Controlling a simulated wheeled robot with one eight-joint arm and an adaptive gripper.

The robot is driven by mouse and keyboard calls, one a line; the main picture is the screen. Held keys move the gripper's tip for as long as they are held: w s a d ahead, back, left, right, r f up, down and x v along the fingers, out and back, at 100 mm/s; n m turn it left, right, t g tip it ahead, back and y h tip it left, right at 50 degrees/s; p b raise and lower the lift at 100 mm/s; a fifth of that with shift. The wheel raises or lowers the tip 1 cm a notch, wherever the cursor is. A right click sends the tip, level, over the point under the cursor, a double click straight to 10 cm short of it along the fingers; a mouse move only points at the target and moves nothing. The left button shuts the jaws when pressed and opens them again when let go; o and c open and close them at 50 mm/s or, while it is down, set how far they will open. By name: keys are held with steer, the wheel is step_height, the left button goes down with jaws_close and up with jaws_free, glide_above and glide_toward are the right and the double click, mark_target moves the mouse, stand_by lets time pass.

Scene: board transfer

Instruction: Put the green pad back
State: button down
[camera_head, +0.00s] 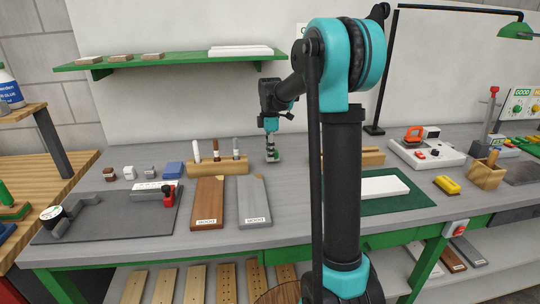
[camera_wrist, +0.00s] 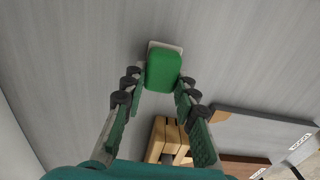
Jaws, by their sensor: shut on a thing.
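The green pad (camera_wrist: 163,72) is a rounded green block with a pale edge at its far end. In the wrist view it sits between the tips of my gripper (camera_wrist: 160,84), which is shut on it. In the head view my gripper (camera_head: 272,153) points down over the back middle of the grey bench (camera_head: 300,165), with the small green pad at its tips. I cannot tell whether the pad touches the bench.
A wooden holder (camera_head: 232,167) with several upright pens stands left of my gripper. In front lie a brown board (camera_head: 207,200) and a grey board (camera_head: 253,200). At right a white board (camera_head: 383,186) lies on a dark green mat (camera_head: 395,207). A blue block (camera_head: 173,168) is at left.

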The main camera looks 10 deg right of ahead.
steer(key=shift+f, duration=0.6)
steer(key=shift+f, duration=0.1)
steer(key=c, duration=1.2)
jaws_free()
steer(key=shift+r, duration=3.9)
